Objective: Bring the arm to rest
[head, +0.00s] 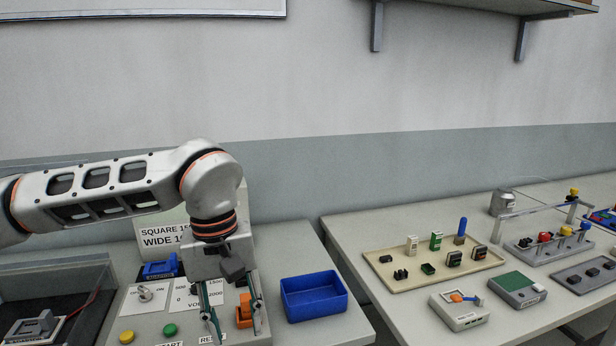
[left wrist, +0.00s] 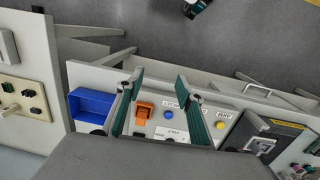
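My left gripper (head: 236,332) points down over the control panel (head: 185,313), with its two teal-lined fingers spread apart. In the left wrist view the gripper (left wrist: 160,80) is open, and I see nothing held between the fingers. An orange part (head: 244,316) on the panel appears behind and between the fingers in the head view. It also shows in the left wrist view (left wrist: 145,109); I cannot tell whether a finger touches it. My left arm reaches in from the left, bent at the elbow. My right gripper is not seen.
A blue bin (head: 318,310) stands right of the panel and looks empty. A green button (head: 170,330) and a yellow button (head: 127,337) are on the panel. A beige tray (head: 405,280) with several connectors is on the right table.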

